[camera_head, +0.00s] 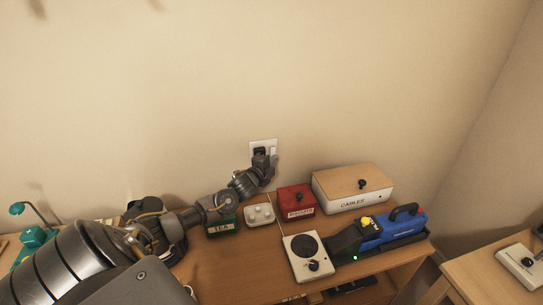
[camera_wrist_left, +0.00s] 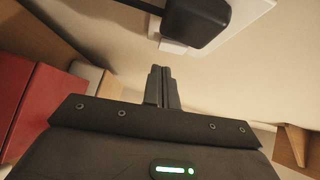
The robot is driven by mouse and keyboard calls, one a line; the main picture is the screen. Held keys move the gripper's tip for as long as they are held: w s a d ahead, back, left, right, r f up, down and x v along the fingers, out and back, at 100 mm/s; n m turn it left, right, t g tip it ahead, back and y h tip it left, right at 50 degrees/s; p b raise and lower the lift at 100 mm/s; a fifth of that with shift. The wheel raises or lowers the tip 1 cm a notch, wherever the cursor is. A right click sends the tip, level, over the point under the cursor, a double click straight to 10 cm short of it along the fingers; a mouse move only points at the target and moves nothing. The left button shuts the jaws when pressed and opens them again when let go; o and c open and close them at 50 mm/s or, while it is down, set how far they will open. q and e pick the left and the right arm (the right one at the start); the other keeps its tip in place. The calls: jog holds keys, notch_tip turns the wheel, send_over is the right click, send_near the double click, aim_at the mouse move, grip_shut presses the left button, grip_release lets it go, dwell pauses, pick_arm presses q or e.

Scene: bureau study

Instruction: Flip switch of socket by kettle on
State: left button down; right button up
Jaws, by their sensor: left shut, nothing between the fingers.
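The white wall socket (camera_head: 262,143) is on the wall above the desk, with a black plug (camera_head: 259,151) in it; a paler switch part (camera_head: 273,149) shows at its right side. My left gripper (camera_head: 268,160) is at the socket's lower edge, shut and empty. In the left wrist view its closed fingertips (camera_wrist_left: 161,70) point towards the black plug (camera_wrist_left: 195,25) and white plate (camera_wrist_left: 250,12), with a small gap visible. The switch's position cannot be told. My right gripper is not in view.
On the desk stand a green TEA box (camera_head: 223,228), a white block with knobs (camera_head: 259,215), a red box (camera_head: 296,199), a CABLES box (camera_head: 352,188), a hotplate (camera_head: 306,255) and a blue tool (camera_head: 395,231). The wall above is bare.

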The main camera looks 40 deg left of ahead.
pick_arm(q)
jog(key=shift+w+a+f, duration=0.15)
jog(key=shift+w+a, duration=0.35)
jog(key=shift+a, duration=0.35)
jog(key=shift+w+a+m+t+b, duration=0.1)
jog(key=shift+a+m+t+b, duration=0.25)
jog(key=shift+b, duration=0.65)
jog(key=s+d+f+b, duration=0.1)
jog(key=s+d, duration=0.4)
jog(key=s, duration=0.7)
jog(key=shift+d+f, duration=0.2)
jog(key=shift+f, duration=0.05)
